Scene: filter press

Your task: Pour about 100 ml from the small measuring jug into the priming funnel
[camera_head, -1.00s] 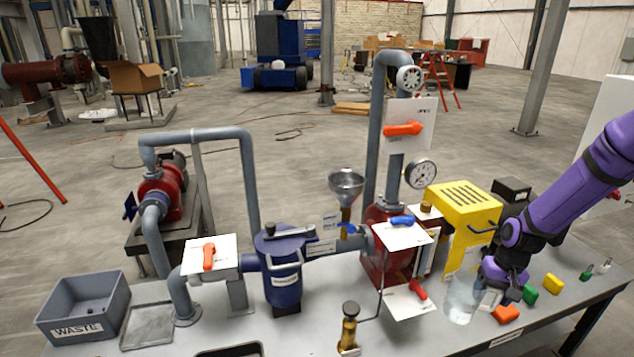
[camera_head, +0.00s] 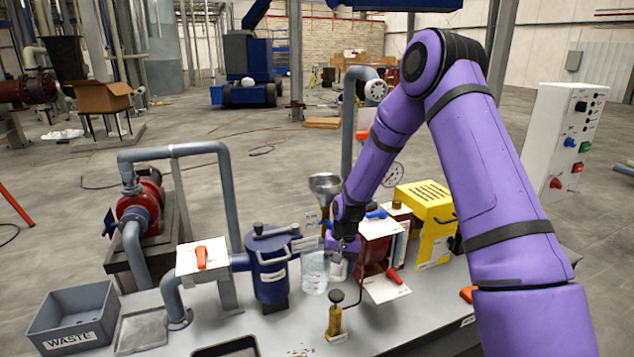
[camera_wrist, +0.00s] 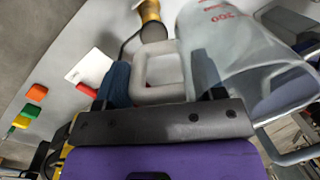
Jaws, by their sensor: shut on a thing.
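My gripper (camera_head: 345,245) is shut on the jug's handle. In the wrist view the jug (camera_wrist: 235,45) shows red markings, and the pale handle (camera_wrist: 158,75) sits between my fingers. The liquid level inside is not clear. The metal priming funnel (camera_head: 325,184) stands behind and above the jug, just left of my wrist. My forearm hides part of the pipework around it.
The blue strainer pot (camera_head: 271,268) is close left of the jug. A brass hand valve (camera_head: 335,318) stands in front. A yellow cover (camera_head: 428,215) is to the right. A grey waste bin (camera_head: 75,318) stands at the bench's left end.

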